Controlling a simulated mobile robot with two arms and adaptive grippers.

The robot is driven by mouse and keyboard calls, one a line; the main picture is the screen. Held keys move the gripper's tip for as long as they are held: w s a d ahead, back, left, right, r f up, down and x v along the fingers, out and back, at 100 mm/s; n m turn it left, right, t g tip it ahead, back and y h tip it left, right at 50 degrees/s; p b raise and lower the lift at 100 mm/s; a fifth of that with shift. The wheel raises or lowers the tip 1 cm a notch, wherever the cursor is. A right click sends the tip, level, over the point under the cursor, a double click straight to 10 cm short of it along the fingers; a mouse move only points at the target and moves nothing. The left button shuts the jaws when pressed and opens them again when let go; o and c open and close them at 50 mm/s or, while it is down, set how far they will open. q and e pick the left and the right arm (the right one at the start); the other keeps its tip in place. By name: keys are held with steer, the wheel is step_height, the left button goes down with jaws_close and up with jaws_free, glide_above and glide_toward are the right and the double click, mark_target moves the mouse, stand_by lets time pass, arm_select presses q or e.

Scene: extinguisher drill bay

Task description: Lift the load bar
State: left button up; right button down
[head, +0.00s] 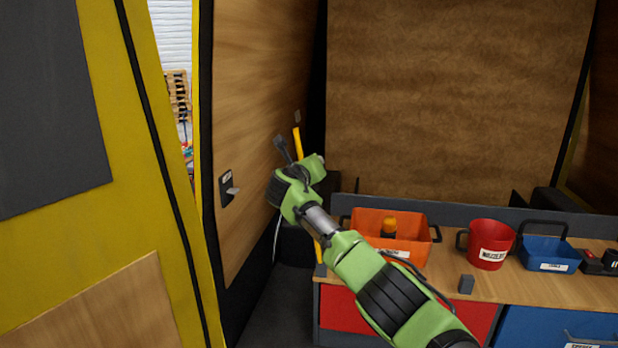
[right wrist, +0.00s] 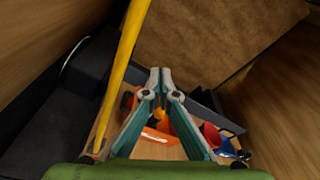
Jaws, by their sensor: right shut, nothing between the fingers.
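The load bar is a yellow bar (head: 297,143) standing nearly upright, leaning slightly, by the wooden side panel in the head view. My right wrist hides its middle, and its lower part shows near the left end of the bench. In the right wrist view the yellow bar (right wrist: 121,72) runs along the left of my fingers. My right gripper (right wrist: 160,76) is shut and empty, with the bar beside it, not between its fingers. In the head view the right gripper (head: 282,146) is just left of the bar's upper part. My left gripper is not in view.
A wooden bench (head: 440,282) holds an orange bin (head: 364,222), a red bucket (head: 488,246) and a blue bin (head: 549,254). A wooden panel (head: 262,90) with a black latch (head: 228,188) stands close on the left. A yellow panel (head: 90,225) fills the far left.

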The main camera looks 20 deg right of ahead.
steer(key=f+b+v, duration=0.1)
steer(key=b+v, duration=0.2)
steer(key=v, duration=0.4)
steer(key=shift+s+a, duration=0.2)
steer(key=shift+a, duration=0.1)
